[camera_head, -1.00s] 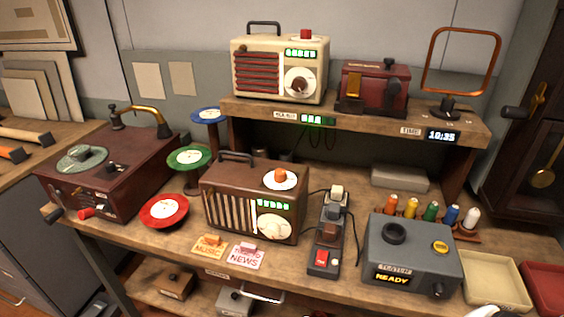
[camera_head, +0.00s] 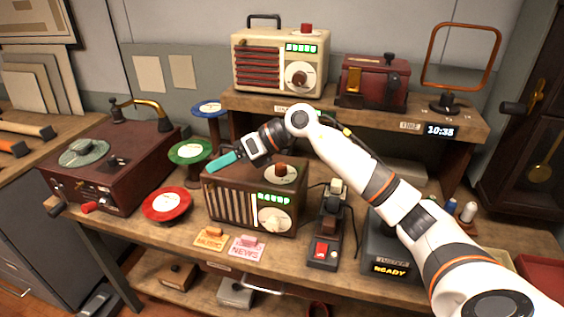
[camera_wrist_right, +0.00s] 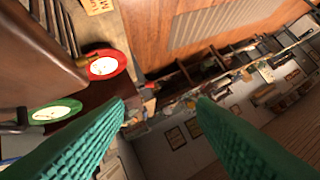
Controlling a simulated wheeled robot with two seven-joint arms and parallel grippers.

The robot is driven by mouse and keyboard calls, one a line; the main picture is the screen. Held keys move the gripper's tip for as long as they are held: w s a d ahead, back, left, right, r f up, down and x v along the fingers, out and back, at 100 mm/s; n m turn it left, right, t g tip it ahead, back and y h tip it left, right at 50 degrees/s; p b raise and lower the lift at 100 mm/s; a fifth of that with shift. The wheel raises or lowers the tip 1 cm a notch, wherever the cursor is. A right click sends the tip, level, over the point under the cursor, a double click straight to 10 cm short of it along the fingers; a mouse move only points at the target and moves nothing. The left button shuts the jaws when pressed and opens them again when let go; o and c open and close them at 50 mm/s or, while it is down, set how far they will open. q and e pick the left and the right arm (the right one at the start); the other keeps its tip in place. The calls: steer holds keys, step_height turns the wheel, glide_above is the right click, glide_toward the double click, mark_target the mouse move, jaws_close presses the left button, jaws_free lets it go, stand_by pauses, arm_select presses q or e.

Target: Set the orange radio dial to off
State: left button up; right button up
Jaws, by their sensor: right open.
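The orange dial (camera_head: 281,170) is a small knob on a pale round plate on top of the brown radio (camera_head: 233,201), beside my right wrist. It looks darker than before, and I cannot tell its setting. The radio front has a lit green display (camera_head: 274,199), too small to read surely. My right gripper (camera_head: 216,163) has teal fingers, is open and empty, and is above the left part of the radio, left of the dial. In the right wrist view its fingers (camera_wrist_right: 162,103) are wide apart with nothing between them. My left gripper is not in view.
A cream radio (camera_head: 262,66) with a red knob and a dark red box (camera_head: 373,82) stand on the shelf above. Red (camera_head: 166,205), green (camera_head: 189,152) and blue (camera_head: 207,108) discs stand left of the brown radio. A power strip (camera_head: 323,249) is to its right.

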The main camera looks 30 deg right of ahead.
steer(key=d+r+g+h, duration=0.15)
steer(key=d+h, duration=0.35)
steer(key=d, duration=0.6)
steer(key=h, duration=0.3)
glide_toward(281, 165)
steer(key=shift+m+g, duration=0.35)
steer(key=shift+m, duration=0.05)
steer(key=p+x, duration=0.2)
steer(key=x, duration=0.6)
steer(key=shift+w+a+f+p, duration=0.2)
steer(key=shift+w+f+p, duration=0.1)
steer(key=shift+p, duration=0.05)
steer(key=c, duration=1)
